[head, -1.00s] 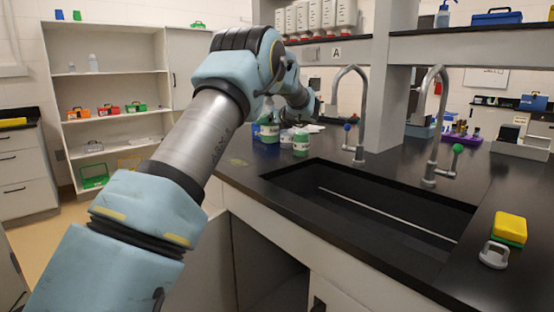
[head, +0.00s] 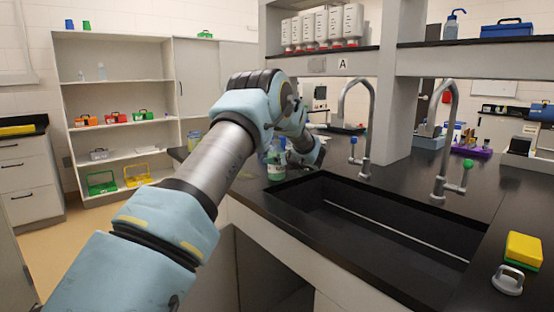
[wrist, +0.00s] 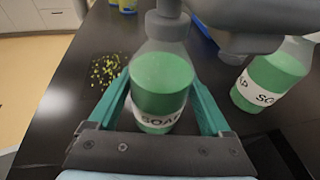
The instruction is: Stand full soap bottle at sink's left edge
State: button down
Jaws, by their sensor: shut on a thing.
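My gripper (wrist: 155,125) is shut on a clear soap bottle (wrist: 160,82) with green liquid and a white label; its top is partly hidden by a grey part in the wrist view. In the head view a green bottle (head: 276,166), which looks like the held one, is upright beside the sink's left end. I cannot tell whether its base touches the counter. A second green soap bottle (wrist: 268,75) stands to the right in the wrist view. The black sink (head: 375,225) is set in the dark counter.
Two taps (head: 364,130) (head: 445,140) rise behind the sink. A yellow and green sponge (head: 523,249) and a grey-white handled thing (head: 508,280) lie to its right. A yellow speckled patch (wrist: 105,72) marks the counter near the bottle. An upright post (head: 388,100) stands behind.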

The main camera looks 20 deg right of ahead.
jog(key=shift+r, duration=0.1)
grip_release()
jog(key=shift+s, duration=0.1)
